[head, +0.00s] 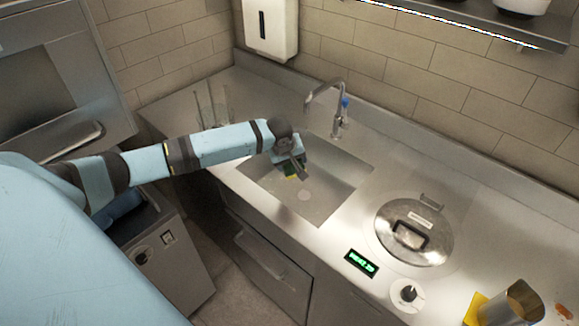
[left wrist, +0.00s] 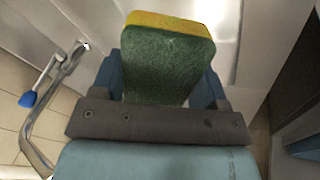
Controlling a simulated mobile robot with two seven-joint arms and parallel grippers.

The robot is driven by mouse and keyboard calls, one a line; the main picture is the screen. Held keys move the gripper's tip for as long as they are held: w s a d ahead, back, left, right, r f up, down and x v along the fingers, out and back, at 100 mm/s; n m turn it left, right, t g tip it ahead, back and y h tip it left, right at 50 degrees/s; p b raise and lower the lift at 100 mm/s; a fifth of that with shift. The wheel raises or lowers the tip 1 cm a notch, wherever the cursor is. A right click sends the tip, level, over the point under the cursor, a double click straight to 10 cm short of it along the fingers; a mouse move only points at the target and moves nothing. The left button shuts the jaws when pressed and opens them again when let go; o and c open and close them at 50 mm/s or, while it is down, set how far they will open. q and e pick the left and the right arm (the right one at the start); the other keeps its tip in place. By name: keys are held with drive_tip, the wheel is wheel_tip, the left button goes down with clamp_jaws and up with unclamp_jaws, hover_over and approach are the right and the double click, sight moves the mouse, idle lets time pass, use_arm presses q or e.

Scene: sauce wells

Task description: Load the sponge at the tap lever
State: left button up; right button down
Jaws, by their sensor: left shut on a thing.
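My left gripper (head: 295,168) is over the sink basin, shut on the sponge (head: 292,177). In the left wrist view the sponge (left wrist: 168,62) is green with a yellow layer along its far edge, and it sits between the two blue fingers of the left gripper (left wrist: 165,75). The tap (head: 322,95) stands behind the basin, with a blue-tipped lever (head: 345,103) on its side. In the left wrist view the tap (left wrist: 48,120) and its blue lever tip (left wrist: 27,99) are to the left, apart from the sponge. My right gripper is not in view.
The sink basin (head: 340,178) is open below the gripper. A round lidded well (head: 415,240) is set in the counter to the right, with a green display (head: 361,262) and a knob (head: 407,293) in front. A metal cup (head: 512,305) stands at the lower right. A wall dispenser (head: 270,28) hangs behind.

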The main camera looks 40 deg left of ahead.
use_arm(q)
drive_tip(key=w+a+f+b, duration=0.2)
drive_tip(key=w+a+b, duration=0.2)
drive_tip(key=w+b, duration=0.3)
drive_tip(key=w, duration=0.3)
drive_tip(key=shift+a+f, duration=0.15)
drive_tip(key=shift+a, duration=0.2)
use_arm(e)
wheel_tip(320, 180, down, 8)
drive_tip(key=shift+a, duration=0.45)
use_arm(q)
drive_tip(key=shift+w, duration=0.1)
drive_tip(key=s+d+p, duration=0.1)
drive_tip(key=s+p, duration=0.1)
drive_tip(key=s+d+p, duration=0.1)
drive_tip(key=s+p, duration=0.1)
drive_tip(key=p, duration=0.1)
drive_tip(key=s+d+p, duration=0.1)
drive_tip(key=s+p, duration=0.2)
drive_tip(key=shift+d, duration=0.15)
drive_tip(key=shift+s, duration=0.15)
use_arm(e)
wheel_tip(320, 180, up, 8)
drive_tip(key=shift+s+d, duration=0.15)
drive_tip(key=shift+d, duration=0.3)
